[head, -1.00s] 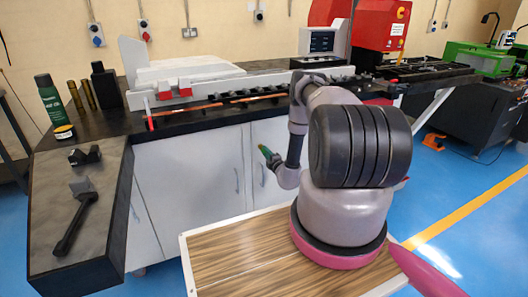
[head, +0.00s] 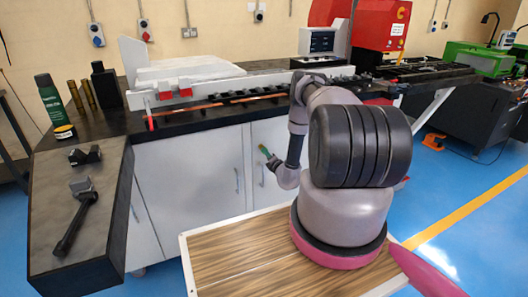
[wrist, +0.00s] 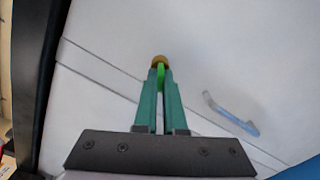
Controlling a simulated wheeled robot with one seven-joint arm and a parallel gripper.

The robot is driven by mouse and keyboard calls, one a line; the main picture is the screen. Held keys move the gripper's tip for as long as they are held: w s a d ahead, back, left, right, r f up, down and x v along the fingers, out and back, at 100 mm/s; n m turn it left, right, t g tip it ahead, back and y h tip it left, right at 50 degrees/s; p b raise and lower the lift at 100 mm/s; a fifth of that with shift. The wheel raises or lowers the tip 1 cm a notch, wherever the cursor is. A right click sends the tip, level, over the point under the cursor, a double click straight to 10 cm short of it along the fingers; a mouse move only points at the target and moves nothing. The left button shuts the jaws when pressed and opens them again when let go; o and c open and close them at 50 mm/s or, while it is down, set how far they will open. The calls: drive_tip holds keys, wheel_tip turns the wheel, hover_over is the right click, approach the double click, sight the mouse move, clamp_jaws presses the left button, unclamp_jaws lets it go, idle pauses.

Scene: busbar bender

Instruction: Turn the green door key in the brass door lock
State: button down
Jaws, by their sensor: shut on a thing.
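My gripper (wrist: 160,100) has two teal fingers, shut on the green door key (wrist: 160,76) in the wrist view. Only a narrow green part of the key shows between the fingertips. The round brass door lock (wrist: 158,60) is just beyond the fingertips on a white cabinet door (wrist: 205,65). The key's far end meets the lock in the picture; I cannot tell how deep it sits or its turn angle. In the head view my gripper (head: 266,153) is in front of the cabinet doors, and the lock cannot be made out.
A pale blue door handle (wrist: 230,113) stands out to the right of the lock in the wrist view. The dark worktop (head: 110,120) overhangs the cabinet. A side bench (head: 50,205) with a black wrench-like tool (head: 75,222) stands at the left.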

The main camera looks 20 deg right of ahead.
drive_tip(key=n, duration=0.5)
drive_tip(key=shift+d+n, duration=0.1)
drive_tip(key=shift+n, duration=0.3)
drive_tip(key=n, duration=0.5)
drive_tip(key=shift+n, duration=0.3)
drive_tip(key=shift+n, duration=0.9)
drive_tip(key=c, duration=0.9)
unclamp_jaws()
